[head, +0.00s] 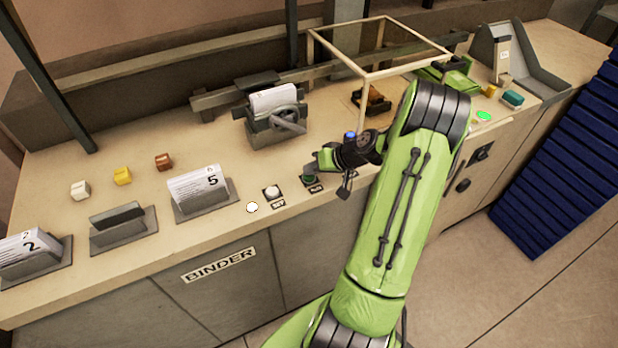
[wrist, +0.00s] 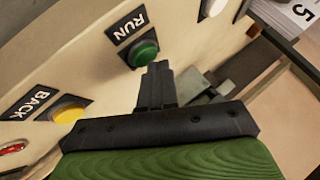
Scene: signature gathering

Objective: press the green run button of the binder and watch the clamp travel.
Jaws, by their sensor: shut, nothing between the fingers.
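The green run button (wrist: 142,52) sits beside a black RUN label (wrist: 127,26) in the wrist view. In the head view, the green button (head: 310,179) is on the counter's front strip. My gripper (wrist: 158,68) is shut and empty, its fingertips right beside the button and overlapping its lower edge in the picture. I cannot tell whether they touch it. In the head view, my gripper (head: 318,163) is at the button. The grey clamp (head: 277,124), with a handwheel, stands at the rail (head: 222,97) behind, with a white paper stack (head: 274,98) in it.
A yellow button (wrist: 68,110) labelled BACK is near the run button. A pale button (head: 273,192) lies left of it. A stack marked 5 (head: 200,186) stands in a holder further left. A framed clear guard (head: 365,72) rises behind my arm. Blue crates (head: 565,150) are at right.

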